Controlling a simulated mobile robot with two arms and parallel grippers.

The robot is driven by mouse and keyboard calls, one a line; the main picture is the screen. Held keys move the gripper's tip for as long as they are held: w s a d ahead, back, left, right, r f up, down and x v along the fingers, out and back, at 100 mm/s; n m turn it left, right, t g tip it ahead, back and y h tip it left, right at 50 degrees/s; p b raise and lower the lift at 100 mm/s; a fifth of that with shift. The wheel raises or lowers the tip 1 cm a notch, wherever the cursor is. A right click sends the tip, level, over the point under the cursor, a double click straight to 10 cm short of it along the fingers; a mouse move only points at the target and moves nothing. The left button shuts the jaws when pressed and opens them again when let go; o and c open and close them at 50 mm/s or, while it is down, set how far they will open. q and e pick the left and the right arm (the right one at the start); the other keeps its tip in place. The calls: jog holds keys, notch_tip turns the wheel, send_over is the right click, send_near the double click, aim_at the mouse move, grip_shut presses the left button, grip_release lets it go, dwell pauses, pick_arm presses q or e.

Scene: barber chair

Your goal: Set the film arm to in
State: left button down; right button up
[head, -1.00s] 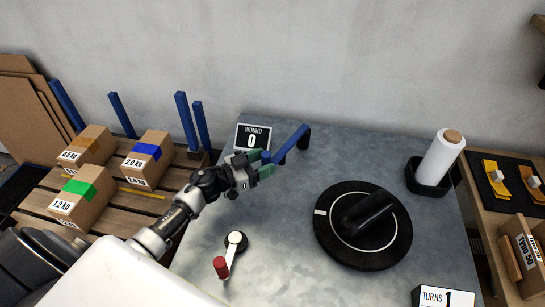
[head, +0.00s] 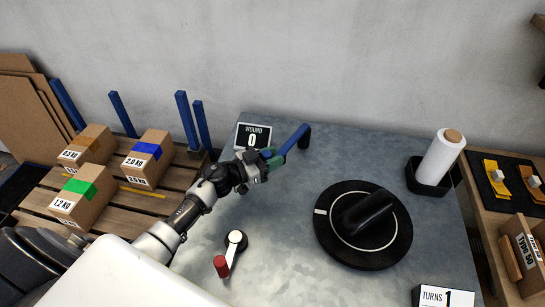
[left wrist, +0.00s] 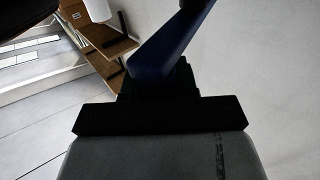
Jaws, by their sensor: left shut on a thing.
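The film arm (head: 294,138) is a blue bar on a short black post near the back edge of the grey worktop. Its free end points to the front left. My left gripper (head: 270,157) is shut on that free end, and its fingers hide the tip of the bar. In the left wrist view the blue bar (left wrist: 172,45) runs up from the dark gripper parts. My right gripper is not in view.
A "WOUND 0" sign (head: 253,137) stands close behind my left gripper. A red-handled crank (head: 232,250), a black turntable (head: 330,250) and a film roll (head: 442,157) are on the worktop (head: 290,270). Boxes lie on a pallet at left.

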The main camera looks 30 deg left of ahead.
pick_arm(q)
jog(key=w+d+y+p, duration=0.1)
jog(key=d+p, duration=0.1)
jog(key=d, duration=0.4)
jog(key=w+d+n+t+p, duration=0.1)
jog(key=w+d+p, duration=0.1)
jog(key=d, duration=0.4)
jog(key=shift+d+r+y+p, duration=0.15)
jog(key=shift+d+y+p, duration=0.25)
jog(key=shift+p, duration=0.15)
jog(key=shift+a, duration=0.15)
